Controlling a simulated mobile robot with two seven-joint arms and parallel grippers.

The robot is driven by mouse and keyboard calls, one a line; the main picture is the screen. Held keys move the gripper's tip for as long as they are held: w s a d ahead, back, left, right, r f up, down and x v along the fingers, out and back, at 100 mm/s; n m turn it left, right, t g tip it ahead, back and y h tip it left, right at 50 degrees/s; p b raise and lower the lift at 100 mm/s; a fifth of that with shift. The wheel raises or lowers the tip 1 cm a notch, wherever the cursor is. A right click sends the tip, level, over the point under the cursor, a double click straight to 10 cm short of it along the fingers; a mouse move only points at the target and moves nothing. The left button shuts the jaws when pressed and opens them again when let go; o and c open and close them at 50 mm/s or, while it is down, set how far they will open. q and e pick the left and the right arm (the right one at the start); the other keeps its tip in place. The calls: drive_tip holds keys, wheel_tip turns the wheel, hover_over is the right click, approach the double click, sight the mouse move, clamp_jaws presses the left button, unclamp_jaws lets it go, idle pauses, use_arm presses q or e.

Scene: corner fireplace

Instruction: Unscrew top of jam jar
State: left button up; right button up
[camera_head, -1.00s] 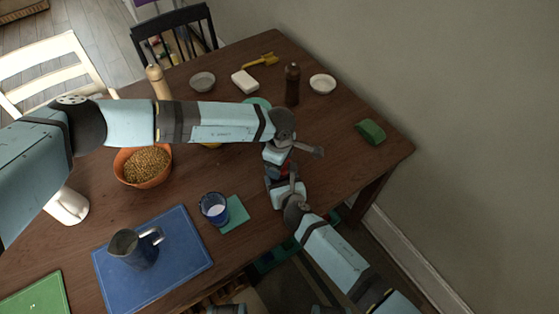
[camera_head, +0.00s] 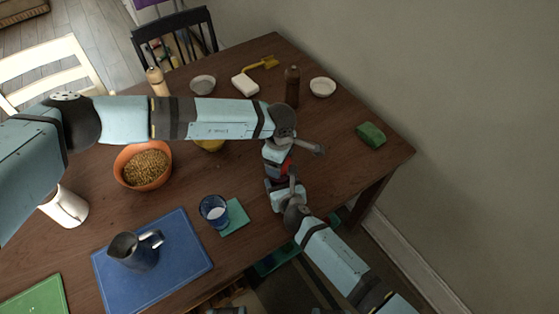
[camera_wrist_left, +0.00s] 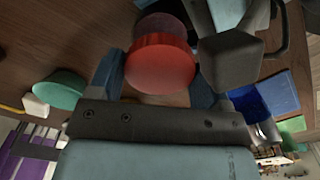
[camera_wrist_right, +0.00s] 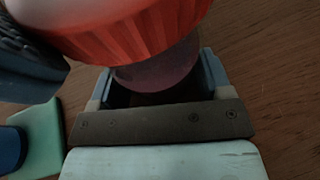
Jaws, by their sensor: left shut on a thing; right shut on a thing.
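The jam jar stands between my two grippers, mostly hidden by them in the head view, where a bit of its red lid (camera_head: 287,166) shows. My left gripper (camera_head: 279,163) comes from above and is shut on the lid, which also shows between its fingers in the left wrist view (camera_wrist_left: 160,63). My right gripper (camera_head: 284,183) is shut on the jar body from the near side. The right wrist view shows the dark pinkish jar body (camera_wrist_right: 160,72) between its fingers, under the ribbed red lid (camera_wrist_right: 135,30). I cannot tell whether the lid is loose.
The tabletop right of the grippers is clear up to a green sponge (camera_head: 371,134).

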use_arm(q)
drive_tip(key=shift+r, duration=2.05)
use_arm(e)
drive_tip(key=o, duration=1.8)
drive_tip(key=shift+c, duration=0.2)
use_arm(q)
drive_tip(key=shift+r+p, duration=0.5)
drive_tip(key=shift+r, duration=0.05)
use_arm(e)
drive_tip(key=v, duration=1.2)
